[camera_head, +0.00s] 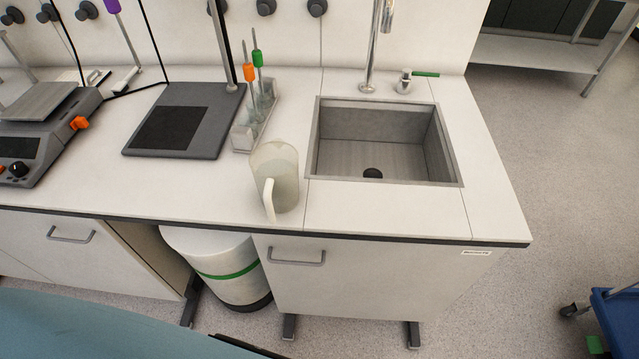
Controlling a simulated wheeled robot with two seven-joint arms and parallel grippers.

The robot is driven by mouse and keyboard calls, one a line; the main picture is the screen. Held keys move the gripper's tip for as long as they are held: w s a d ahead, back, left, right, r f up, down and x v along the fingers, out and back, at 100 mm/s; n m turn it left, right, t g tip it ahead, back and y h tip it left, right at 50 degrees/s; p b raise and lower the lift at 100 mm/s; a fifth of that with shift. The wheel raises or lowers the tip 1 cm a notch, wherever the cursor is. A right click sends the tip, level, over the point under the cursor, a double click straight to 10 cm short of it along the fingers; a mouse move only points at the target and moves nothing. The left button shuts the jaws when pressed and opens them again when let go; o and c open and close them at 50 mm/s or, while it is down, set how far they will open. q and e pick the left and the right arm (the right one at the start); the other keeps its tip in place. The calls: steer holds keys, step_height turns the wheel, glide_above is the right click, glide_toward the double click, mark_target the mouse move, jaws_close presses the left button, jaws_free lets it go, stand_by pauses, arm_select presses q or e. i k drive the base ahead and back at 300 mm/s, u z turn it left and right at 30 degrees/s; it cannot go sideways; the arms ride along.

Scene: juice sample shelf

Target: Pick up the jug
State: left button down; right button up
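A translucent, pale jug (280,172) stands upright on the white counter, just left of the sink. Its white handle (268,200) faces the front edge of the counter. The inside of the jug is hard to make out. Neither of my grippers shows in the head view.
The sink (375,150) with a tall tap (373,50) is right of the jug. A clear rack (250,128) with orange and green-capped tools stands behind it. A dark stand base (190,120) is at left.

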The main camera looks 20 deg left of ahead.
mark_target(274, 165)
steer(key=z, duration=0.05)
steer(key=k, duration=0.85)
steer(key=u, duration=1.05)
steer(key=i, duration=0.5)
